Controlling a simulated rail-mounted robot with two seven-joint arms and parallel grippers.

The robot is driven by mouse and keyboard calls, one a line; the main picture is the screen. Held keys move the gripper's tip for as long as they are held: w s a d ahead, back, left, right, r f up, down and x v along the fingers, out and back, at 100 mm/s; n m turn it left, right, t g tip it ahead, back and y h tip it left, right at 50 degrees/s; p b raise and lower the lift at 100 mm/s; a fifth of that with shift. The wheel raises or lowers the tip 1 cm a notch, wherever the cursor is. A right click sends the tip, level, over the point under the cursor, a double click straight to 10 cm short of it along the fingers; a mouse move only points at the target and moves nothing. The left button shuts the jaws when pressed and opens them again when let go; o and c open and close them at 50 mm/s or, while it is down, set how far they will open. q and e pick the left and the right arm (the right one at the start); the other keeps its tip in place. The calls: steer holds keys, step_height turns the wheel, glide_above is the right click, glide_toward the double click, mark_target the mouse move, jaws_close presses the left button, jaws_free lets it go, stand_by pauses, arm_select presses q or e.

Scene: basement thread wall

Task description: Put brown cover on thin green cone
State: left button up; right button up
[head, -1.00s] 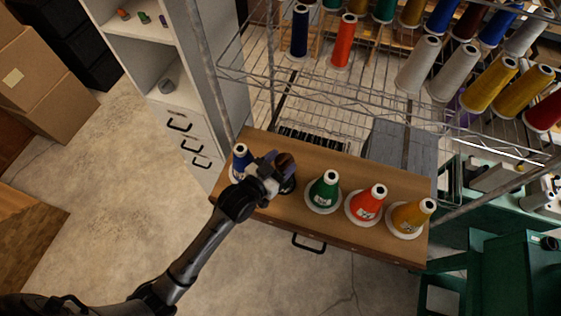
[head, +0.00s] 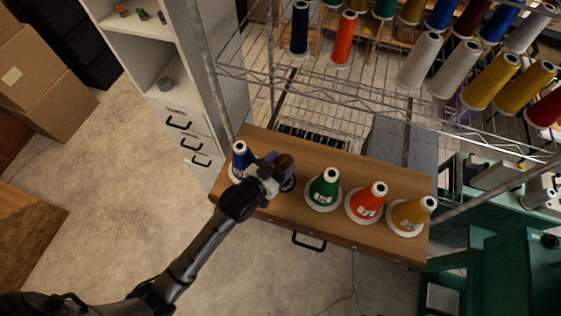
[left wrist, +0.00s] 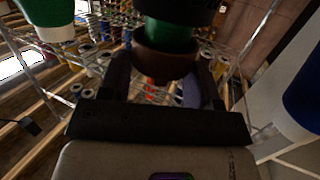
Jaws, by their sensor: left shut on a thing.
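My left gripper (head: 278,170) is shut on the brown cover (head: 285,162), above the left part of the wooden table. In the left wrist view, the brown cover (left wrist: 165,62) sits between the fingers of the left gripper (left wrist: 165,85). The thin green cone (left wrist: 168,35) shows there as a green band between the cover and a dark part at the top. The cover looks lined up with it and overlaps its tip; whether it is fully seated cannot be told. In the head view the hand hides this cone, except a dark ring (head: 290,184) at its foot. My right gripper is out of view.
On the wooden table (head: 280,215), a blue cone (head: 240,158) stands left of the hand. A wider green cone (head: 324,190), a red cone (head: 368,202) and a yellow cone (head: 410,214) stand to the right. A wire rack (head: 320,85) with spools rises behind.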

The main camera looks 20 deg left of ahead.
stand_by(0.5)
arm_select(q)
steer(key=shift+f, duration=0.4)
steer(key=o, duration=1)
steer(key=shift+c, duration=0.2)
steer(key=b+v, duration=0.2)
steer(key=v, duration=1.2)
steer(key=shift+b, duration=0.3)
steer(key=shift+d, duration=0.1)
